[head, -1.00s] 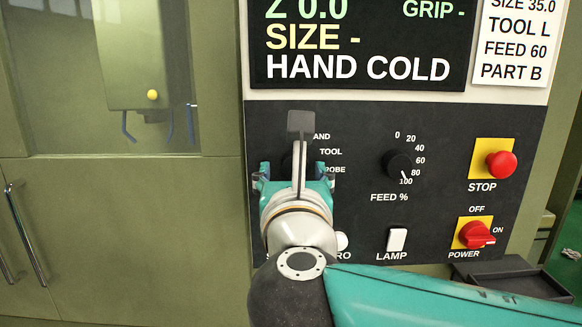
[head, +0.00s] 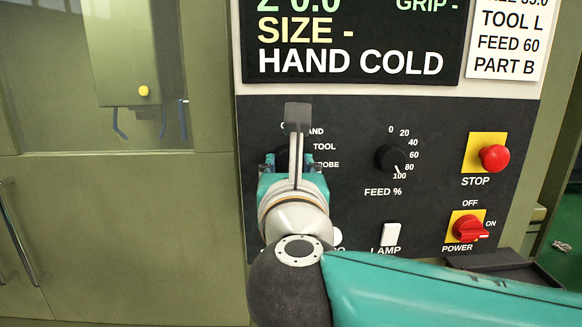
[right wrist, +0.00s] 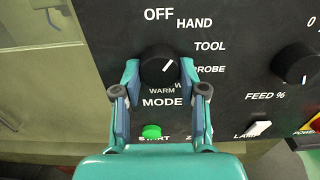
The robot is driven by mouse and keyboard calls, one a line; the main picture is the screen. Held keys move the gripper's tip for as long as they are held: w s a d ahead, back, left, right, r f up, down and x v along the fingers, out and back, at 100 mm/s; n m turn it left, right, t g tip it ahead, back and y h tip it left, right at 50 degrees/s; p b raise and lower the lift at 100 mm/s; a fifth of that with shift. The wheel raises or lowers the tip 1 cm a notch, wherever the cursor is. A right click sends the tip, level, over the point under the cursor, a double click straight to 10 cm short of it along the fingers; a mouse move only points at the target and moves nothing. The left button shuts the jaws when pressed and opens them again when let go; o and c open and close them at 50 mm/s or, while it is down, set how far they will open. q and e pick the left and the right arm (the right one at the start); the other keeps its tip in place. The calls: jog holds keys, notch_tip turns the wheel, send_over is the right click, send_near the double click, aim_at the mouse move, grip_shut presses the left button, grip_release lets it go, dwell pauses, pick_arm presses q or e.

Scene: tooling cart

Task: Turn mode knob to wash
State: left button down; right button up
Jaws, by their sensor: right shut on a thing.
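The round black mode knob (right wrist: 156,66) sits on the dark panel in the right wrist view, with a white mark on its right side. Labels OFF, HAND, TOOL, PROBE and WARM surround it; a label starting with W is mostly hidden by the right finger. I cannot tell exactly which label the mark points to. My right gripper (right wrist: 159,76) is shut on the knob, one finger on each side. In the head view my right gripper (head: 293,183) covers most of the knob. My left gripper is not in view.
Right of it are the feed knob (head: 391,158), lamp switch (head: 391,234), red stop button (head: 494,158) and red power switch (head: 470,229). A green start button (right wrist: 151,132) lies below the mode knob. The display (head: 355,45) above reads HAND COLD.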

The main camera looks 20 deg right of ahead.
jog(key=shift+m+b, duration=0.4)
dwell(0.4)
jog(key=m+b, duration=0.3)
jog(key=shift+f, duration=0.2)
jog(key=m+b, duration=0.4)
jog(key=m, duration=0.2)
jog(key=shift+a+b, duration=0.15)
jog(key=shift+b, duration=0.15)
jog(key=m+b, duration=0.4)
jog(key=m, duration=0.2)
jog(key=shift+m, duration=0.4)
jog(key=m+b, duration=0.2)
jog(key=m, duration=0.2)
jog(key=shift+r+m, duration=0.1)
jog(key=shift+m, duration=0.3)
